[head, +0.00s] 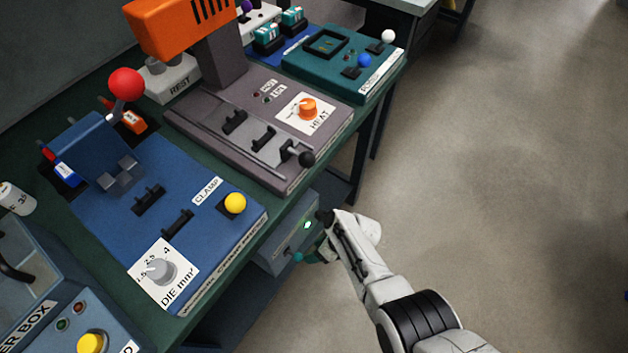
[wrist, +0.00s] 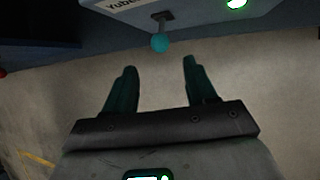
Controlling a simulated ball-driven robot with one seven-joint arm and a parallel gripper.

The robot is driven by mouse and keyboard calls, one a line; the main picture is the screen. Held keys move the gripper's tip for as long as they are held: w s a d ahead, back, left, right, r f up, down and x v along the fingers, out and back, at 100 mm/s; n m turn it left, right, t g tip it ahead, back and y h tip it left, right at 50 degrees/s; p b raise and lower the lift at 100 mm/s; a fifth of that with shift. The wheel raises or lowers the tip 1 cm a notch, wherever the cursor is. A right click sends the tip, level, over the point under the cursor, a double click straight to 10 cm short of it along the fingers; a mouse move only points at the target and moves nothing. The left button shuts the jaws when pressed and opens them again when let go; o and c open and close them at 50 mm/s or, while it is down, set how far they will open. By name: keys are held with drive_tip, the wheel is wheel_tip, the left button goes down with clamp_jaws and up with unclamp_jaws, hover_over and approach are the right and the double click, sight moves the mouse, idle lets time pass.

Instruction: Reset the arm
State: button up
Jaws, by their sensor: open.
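My gripper (wrist: 158,80) is open and empty in the wrist view, its two dark green fingers apart. Beyond the fingertips is a teal ball-ended lever (wrist: 160,43) on a grey-blue box with a lit green lamp (wrist: 236,3). The lever lies roughly in line with the gap between the fingers and looks apart from them. In the head view my arm reaches in from the lower right, and its end is beside the box (head: 283,240) under the bench edge. The teal lever also shows there (head: 296,257). The fingers are mostly hidden behind my wrist in that view.
Open floor (head: 500,170) lies to the right.

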drive_tip(key=shift+d, duration=0.1)
drive_tip(key=s+d+r+n+h+p, duration=0.3)
drive_tip(key=s+d+r+n, duration=0.9)
drive_tip(key=r, duration=0.4)
drive_tip(key=s+d+r+n+h+p, duration=0.3)
drive_tip(key=s+d+r+n+p, duration=0.2)
drive_tip(key=s+d+r+n, duration=0.7)
wheel_tip(320, 180, up, 4)
drive_tip(key=shift+s+d+r+n+h, duration=0.1)
drive_tip(key=shift+s+d+n+h, duration=0.2)
drive_tip(key=shift+s+n, duration=0.35)
